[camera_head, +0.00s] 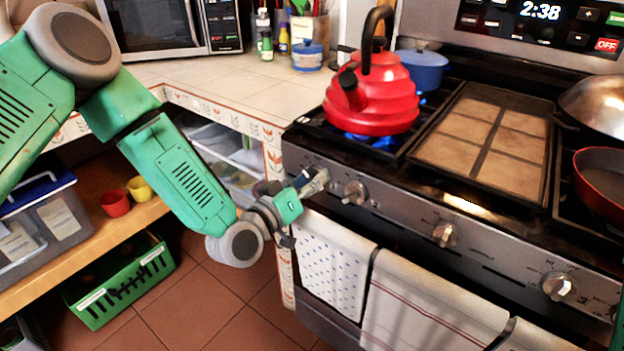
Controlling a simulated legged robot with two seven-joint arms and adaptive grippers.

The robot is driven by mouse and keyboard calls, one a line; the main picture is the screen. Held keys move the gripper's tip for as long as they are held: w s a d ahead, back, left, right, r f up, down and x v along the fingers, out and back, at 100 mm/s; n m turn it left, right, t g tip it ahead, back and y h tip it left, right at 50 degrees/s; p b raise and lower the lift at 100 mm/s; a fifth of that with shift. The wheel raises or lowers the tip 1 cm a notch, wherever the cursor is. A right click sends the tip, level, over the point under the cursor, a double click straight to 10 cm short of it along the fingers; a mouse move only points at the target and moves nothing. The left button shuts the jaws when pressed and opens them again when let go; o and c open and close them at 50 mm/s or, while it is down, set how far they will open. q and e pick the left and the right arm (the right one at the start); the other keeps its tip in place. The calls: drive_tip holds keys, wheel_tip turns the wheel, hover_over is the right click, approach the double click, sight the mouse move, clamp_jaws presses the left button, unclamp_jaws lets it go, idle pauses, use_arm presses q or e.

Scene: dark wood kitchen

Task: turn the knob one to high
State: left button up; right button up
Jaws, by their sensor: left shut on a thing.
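The stove's front panel (400,217) carries a row of metal knobs. My left gripper (318,182) comes in from the left and is shut on the leftmost knob (309,172), which is mostly hidden behind the fingers; its exact angle cannot be read. The second knob (354,192) is just right of the gripper, apart from it. Further right are a third knob (444,233) and another knob (558,285). Blue flame burns under the red kettle (376,95) on the left burner. My right gripper is not in view.
Towels (334,264) hang below the panel. A blue pot (422,68) stands behind the kettle, a griddle (485,137) is in the middle, and a red pan (603,177) is at right. The tiled counter (225,82) edge lies left of the stove.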

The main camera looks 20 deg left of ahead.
use_arm(q)
drive_tip(key=o, duration=1.2)
drive_tip(key=shift+w+a+r, duration=0.15)
drive_tip(key=shift+r, duration=0.05)
drive_tip(key=shift+c, duration=0.2)
drive_tip(key=shift+f, duration=0.1)
drive_tip(key=shift+f, duration=0.1)
drive_tip(key=shift+s+a, duration=0.15)
drive_tip(key=shift+s, duration=0.35)
drive_tip(key=v, duration=1.1)
